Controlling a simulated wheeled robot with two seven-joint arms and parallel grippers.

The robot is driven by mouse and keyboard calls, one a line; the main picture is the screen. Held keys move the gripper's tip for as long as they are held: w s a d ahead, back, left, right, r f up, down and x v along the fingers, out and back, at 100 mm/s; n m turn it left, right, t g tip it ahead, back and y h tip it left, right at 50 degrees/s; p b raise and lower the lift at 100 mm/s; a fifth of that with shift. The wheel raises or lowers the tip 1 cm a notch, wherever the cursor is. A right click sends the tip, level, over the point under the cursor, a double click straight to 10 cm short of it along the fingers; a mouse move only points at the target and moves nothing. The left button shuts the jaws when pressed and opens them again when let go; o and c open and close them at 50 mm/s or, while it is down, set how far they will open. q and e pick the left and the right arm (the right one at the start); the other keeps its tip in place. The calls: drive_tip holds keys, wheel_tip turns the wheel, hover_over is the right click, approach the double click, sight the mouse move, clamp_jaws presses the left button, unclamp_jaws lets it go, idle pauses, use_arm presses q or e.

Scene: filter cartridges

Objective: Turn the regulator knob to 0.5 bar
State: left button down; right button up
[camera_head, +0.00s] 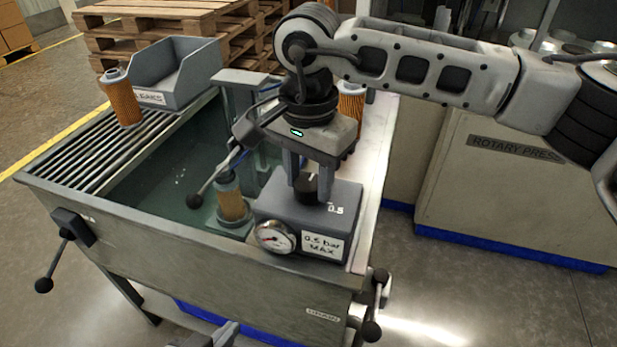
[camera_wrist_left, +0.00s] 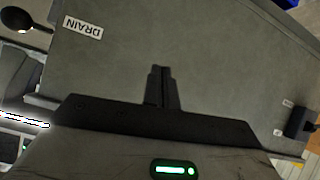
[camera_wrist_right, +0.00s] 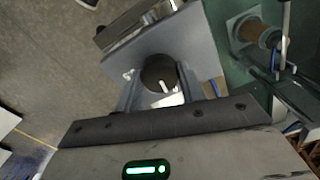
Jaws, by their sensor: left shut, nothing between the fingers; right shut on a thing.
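The regulator is a grey box (camera_head: 330,218) on the sink's right rim. It carries a dial gauge (camera_head: 274,238), a label reading "0.5 bar MAX" (camera_head: 322,246) and a 0.5 mark on top. My right gripper (camera_head: 306,192) points down from above and is shut on the dark regulator knob (camera_wrist_right: 159,74). In the right wrist view a white pointer line shows on the knob between the fingers. The gauge needle is too small to read surely. My left gripper (camera_wrist_left: 161,88) is shut and empty, low in front of the sink; it shows at the head view's bottom edge.
The sink (camera_head: 190,254) holds an orange filter cartridge (camera_head: 232,203) under a clamp with a black-ball lever (camera_head: 194,201). Another cartridge (camera_head: 120,98) stands on the slatted rack beside a grey bin (camera_head: 176,75). A third (camera_head: 350,103) stands behind my right gripper. Ball-ended handles stick out at the sink's front.

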drive_tip(key=shift+f+m+b, duration=0.15)
drive_tip(key=shift+m+b, duration=0.4)
drive_tip(key=shift+m, duration=0.25)
drive_tip(key=m+b, duration=0.2)
drive_tip(key=m, duration=0.1)
drive_tip(key=shift+m, duration=0.3)
drive_tip(key=m+b, duration=0.1)
drive_tip(key=m, duration=0.1)
drive_tip(key=shift+m, duration=0.4)
drive_tip(key=m+b, duration=0.1)
drive_tip(key=m, duration=0.2)
drive_tip(key=shift+m+b, duration=0.3)
drive_tip(key=shift+b, duration=0.1)
drive_tip(key=shift+m+b, duration=0.3)
drive_tip(key=shift+m, duration=1.6)
use_arm(q)
drive_tip(key=f, duration=0.1)
drive_tip(key=f+t, duration=0.1)
drive_tip(key=f, duration=0.1)
drive_tip(key=shift+d+b, duration=0.2)
drive_tip(key=shift+b, duration=0.2)
use_arm(e)
drive_tip(key=shift+r+m, duration=0.2)
drive_tip(key=shift+m, duration=0.4)
use_arm(q)
drive_tip(key=shift+r, duration=0.2)
use_arm(e)
drive_tip(key=shift+w, duration=0.1)
